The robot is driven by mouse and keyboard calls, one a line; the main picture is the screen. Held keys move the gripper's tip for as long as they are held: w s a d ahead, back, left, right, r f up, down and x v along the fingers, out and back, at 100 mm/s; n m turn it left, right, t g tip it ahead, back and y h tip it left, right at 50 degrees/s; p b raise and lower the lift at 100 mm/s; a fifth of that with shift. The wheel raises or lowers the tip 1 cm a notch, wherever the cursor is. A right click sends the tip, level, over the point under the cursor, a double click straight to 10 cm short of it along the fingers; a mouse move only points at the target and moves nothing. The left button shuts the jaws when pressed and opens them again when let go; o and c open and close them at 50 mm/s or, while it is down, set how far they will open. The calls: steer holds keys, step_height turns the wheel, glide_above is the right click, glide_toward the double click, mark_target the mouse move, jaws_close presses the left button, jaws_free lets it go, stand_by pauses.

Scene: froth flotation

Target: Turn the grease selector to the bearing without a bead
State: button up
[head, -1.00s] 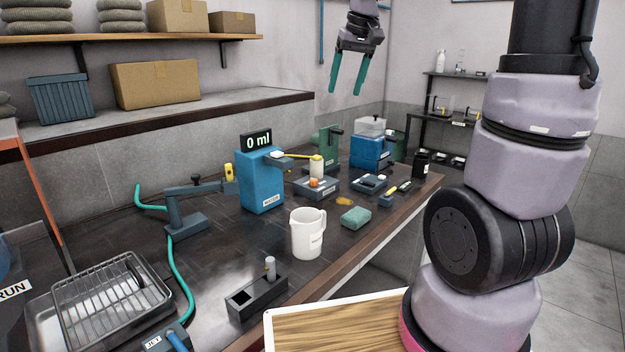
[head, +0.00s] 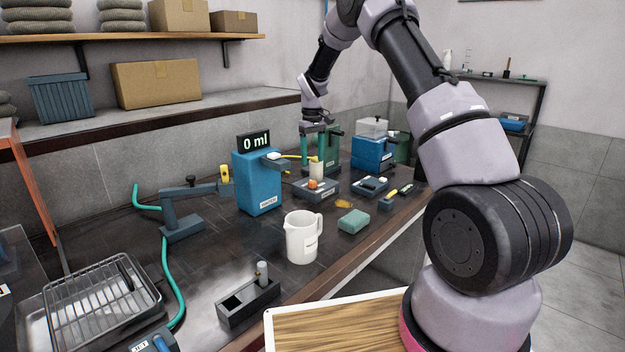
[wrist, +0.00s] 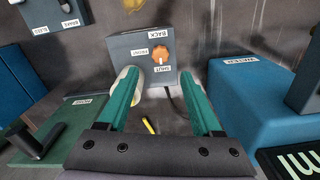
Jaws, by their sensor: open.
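The grease selector is a grey box (wrist: 139,50) with an orange knob (wrist: 161,55) and labels reading BACK, FRONT and SHUT. The knob's exact pointing is hard to tell. In the head view the selector box (head: 318,194) and its orange knob (head: 313,184) sit mid-bench. My gripper (wrist: 160,76) is open and empty, its green fingers pointing down at the selector box, the knob between their lines but not gripped. A cream cylinder (wrist: 134,92) is partly hidden by the left finger. I cannot make out the bearings or a grease bead.
In the wrist view a blue dispenser (wrist: 240,100) stands close right and a green machine (wrist: 68,118) close left.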

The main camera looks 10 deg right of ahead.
mark_target(312, 181)
step_height(312, 181, down, 8)
steer(key=shift+f, duration=0.25)
jaws_close()
